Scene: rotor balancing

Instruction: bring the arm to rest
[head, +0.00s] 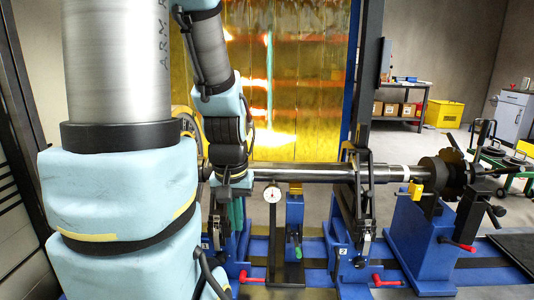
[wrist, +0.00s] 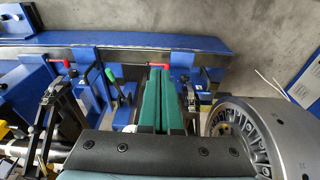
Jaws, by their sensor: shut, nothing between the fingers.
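My gripper shows in the wrist view as two green fingers (wrist: 168,100) lying side by side, shut with nothing between them. In the head view my gripper (head: 238,214) points down, partly hidden behind my own arm. It is close to the left end of the horizontal rotor shaft (head: 310,172), in front of or beside it; I cannot tell whether it touches. In the wrist view a grey round flange with bolts (wrist: 240,138) lies just right of the fingers.
Blue stands (head: 415,245) with red-handled levers carry the shaft on a blue bed. A dial gauge (head: 272,194) stands near the gripper. A yellow curtain (head: 300,80) hangs behind. A bench (head: 400,85) and a yellow box (head: 444,113) are far back. Open floor lies behind the bed.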

